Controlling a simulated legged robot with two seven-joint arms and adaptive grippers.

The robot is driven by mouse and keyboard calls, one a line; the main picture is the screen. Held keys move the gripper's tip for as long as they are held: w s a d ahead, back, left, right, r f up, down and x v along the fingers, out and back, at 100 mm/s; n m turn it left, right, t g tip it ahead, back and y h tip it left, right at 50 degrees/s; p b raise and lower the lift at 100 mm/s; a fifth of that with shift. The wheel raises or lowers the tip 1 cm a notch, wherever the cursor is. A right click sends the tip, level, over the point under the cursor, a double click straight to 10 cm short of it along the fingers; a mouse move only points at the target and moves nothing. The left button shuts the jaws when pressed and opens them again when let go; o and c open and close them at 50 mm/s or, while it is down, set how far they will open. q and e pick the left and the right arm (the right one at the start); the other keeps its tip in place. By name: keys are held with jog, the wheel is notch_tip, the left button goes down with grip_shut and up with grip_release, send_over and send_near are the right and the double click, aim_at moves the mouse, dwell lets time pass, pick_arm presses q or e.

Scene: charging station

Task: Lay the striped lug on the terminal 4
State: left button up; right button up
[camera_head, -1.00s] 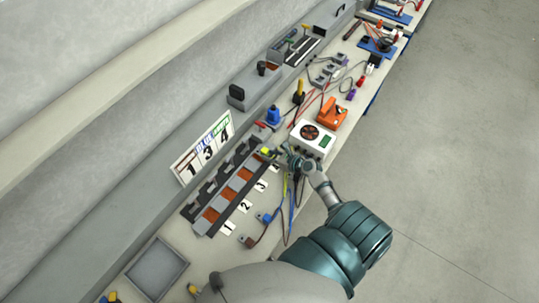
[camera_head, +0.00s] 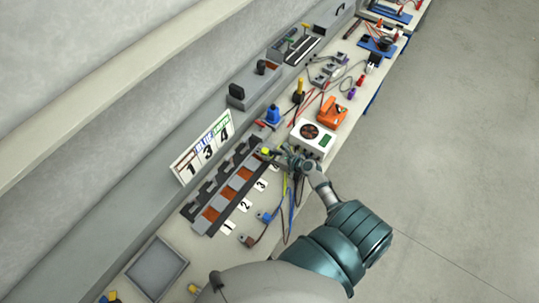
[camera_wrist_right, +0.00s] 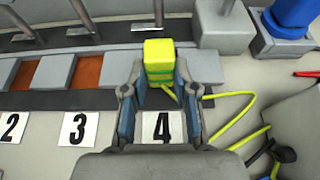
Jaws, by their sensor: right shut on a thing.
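My right gripper (camera_head: 273,155) is shut on the striped lug (camera_head: 265,151), a yellow and green block. In the right wrist view the lug (camera_wrist_right: 159,60) sits between the two fingertips (camera_wrist_right: 156,90), with a yellow-green cable trailing right. The lug is over the terminal strip (camera_wrist_right: 53,73), in line with the number 4 card (camera_wrist_right: 163,127). It covers the place of terminal 4, so I cannot tell whether it touches the pad. Copper pads show left of it, one above the number 3 card (camera_wrist_right: 78,128). My left gripper is not in view.
Dark clamps with metal rods stand behind the strip. A white box with a fan (camera_head: 312,137) is close to the gripper on the bench. A blue lug (camera_head: 265,216) and cables lie near the front edge. A grey tray (camera_head: 157,269) is at lower left.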

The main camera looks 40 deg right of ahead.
jog(key=shift+f+b, duration=0.65)
jog(key=shift+f, duration=0.45)
jog(key=o, duration=1.1)
jog(key=shift+c, duration=0.2)
jog(key=shift+r, duration=0.1)
jog(key=shift+r, duration=0.2)
notch_tip(320, 180, up, 9)
jog(key=shift+r, duration=0.2)
